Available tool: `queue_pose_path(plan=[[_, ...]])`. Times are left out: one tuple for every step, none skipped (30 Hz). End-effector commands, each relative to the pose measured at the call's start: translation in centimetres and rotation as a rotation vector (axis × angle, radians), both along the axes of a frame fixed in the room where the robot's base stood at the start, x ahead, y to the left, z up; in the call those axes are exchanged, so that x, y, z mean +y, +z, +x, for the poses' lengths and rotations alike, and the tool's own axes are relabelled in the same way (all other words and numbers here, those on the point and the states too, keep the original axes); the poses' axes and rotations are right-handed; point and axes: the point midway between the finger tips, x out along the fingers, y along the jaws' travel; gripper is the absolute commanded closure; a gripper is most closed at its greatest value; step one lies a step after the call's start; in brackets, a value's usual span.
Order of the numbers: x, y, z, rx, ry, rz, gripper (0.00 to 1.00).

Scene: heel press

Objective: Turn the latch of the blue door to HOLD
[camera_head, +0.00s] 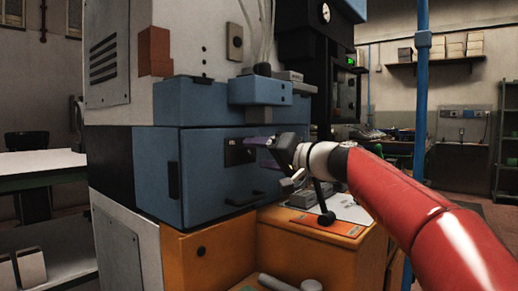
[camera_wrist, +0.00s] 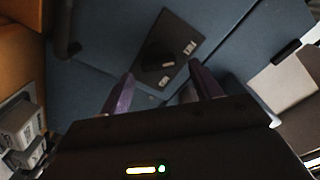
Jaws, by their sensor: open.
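The blue door (camera_head: 222,174) is on the front of the machine and looks closed. Its dark latch plate (camera_head: 238,153) sits near the door's upper right; it also shows in the wrist view (camera_wrist: 178,36), with small pale labels. A dark latch knob (camera_wrist: 160,58) is on the plate, dim and hard to make out; I cannot read its setting. My gripper (camera_head: 252,143) is just right of the plate, its purple fingers pointing at it. In the wrist view my gripper (camera_wrist: 160,90) is open, fingers apart and empty, just short of the plate. Contact with the latch does not show.
A black door handle (camera_head: 243,200) is below the plate. An orange base (camera_head: 205,240) with a work surface stands below and right. A blue post (camera_head: 422,100) rises at right. A blue block (camera_head: 262,91) juts out above the door.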

Motion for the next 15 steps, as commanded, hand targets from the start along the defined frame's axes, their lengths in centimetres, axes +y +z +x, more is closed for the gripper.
queue_pose_path(plan=[[0.45, 0.16, 0.3, 0.002, 0.003, 0.001, 0.36], [0.61, 0.12, 0.45, 0.001, 0.002, 0.002, 0.36], [0.81, 0.08, 0.59, 0.002, 0.001, 0.001, 0.36], [0.93, 0.05, 0.64, 0.001, 0.001, 0.001, 0.36], [1.01, 0.02, 0.69, 0.0, 0.001, 0.0, 0.36], [1.06, -0.01, 0.74, 0.0, 0.001, -0.001, 0.36], [1.07, -0.03, 0.76, 0.0, 0.001, -0.001, 0.36], [1.07, -0.06, 0.76, 0.0, 0.001, -0.001, 0.36], [1.06, -0.06, 0.76, 0.0, 0.0, -0.002, 0.36], [1.05, -0.08, 0.75, 0.0, 0.0, -0.002, 0.36], [1.05, -0.08, 0.75, 0.0, 0.0, -0.002, 0.36], [1.04, -0.07, 0.75, 0.0, 0.0, -0.002, 0.36], [1.03, -0.08, 0.76, 0.0, 0.0, -0.002, 0.39], [1.03, -0.08, 0.76, 0.001, 0.0, -0.001, 0.43], [1.02, -0.08, 0.75, 0.001, 0.0, -0.001, 0.48]])
